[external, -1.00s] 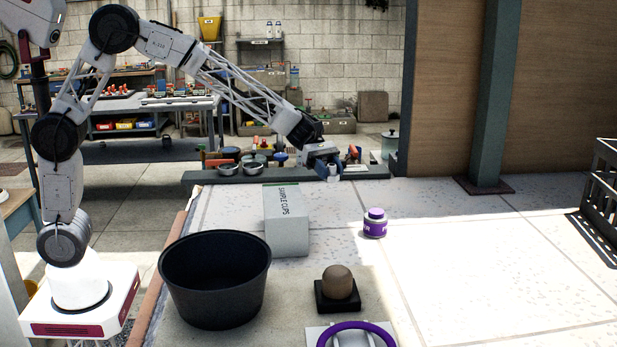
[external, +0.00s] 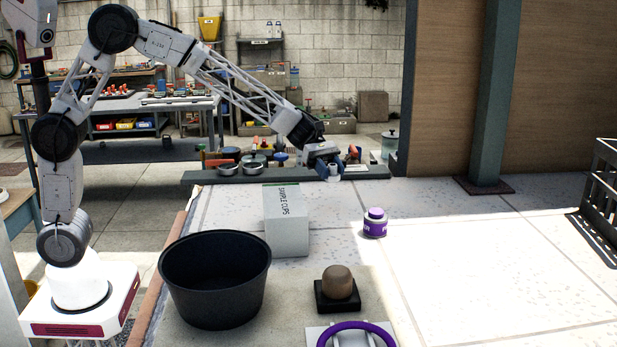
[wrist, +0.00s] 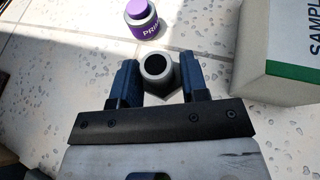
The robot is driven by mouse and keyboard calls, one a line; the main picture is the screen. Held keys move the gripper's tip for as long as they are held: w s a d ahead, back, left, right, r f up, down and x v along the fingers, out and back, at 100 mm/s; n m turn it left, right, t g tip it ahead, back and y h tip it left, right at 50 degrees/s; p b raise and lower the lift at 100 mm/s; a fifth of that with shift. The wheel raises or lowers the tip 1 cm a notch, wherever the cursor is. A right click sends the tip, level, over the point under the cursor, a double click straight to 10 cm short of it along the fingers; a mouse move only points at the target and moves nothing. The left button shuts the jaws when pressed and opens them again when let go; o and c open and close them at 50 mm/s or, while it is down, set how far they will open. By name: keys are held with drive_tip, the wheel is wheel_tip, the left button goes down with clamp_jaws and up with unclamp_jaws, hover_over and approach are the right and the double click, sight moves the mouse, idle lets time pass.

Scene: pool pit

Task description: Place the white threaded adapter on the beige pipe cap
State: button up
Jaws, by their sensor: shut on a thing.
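My gripper (external: 336,172) is at the far side of the pool deck, beyond the sample cups box. In the wrist view its two blue fingers (wrist: 158,78) are shut on the white threaded adapter (wrist: 157,69), which looks pale grey with a round dark opening facing the camera. The adapter shows only as a small pale piece in the external view. The beige pipe cap (external: 338,281), a brownish dome, sits on a black square base near the front, well apart from my gripper. The cap is not in the wrist view.
A large black bucket (external: 215,285) is left of the cap. A purple ring (external: 355,328) lies in front.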

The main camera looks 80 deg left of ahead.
drive_tip(key=d+r, duration=0.2)
drive_tip(key=d, duration=0.9)
drive_tip(key=d+r, duration=0.3)
drive_tip(key=d, duration=0.9)
wheel_tip(320, 180, up, 4)
drive_tip(key=n+t, duration=0.2)
hover_over(335, 269)
drive_tip(key=shift+r+y, duration=0.2)
drive_tip(key=shift+y, duration=0.2)
drive_tip(key=shift+f+g, duration=0.1)
drive_tip(key=shift+g, duration=0.2)
drive_tip(key=shift+f, duration=3)
drive_tip(key=shift+f, duration=1.9)
drive_tip(key=shift+f, duration=0.15)
drive_tip(key=o, duration=0.9)
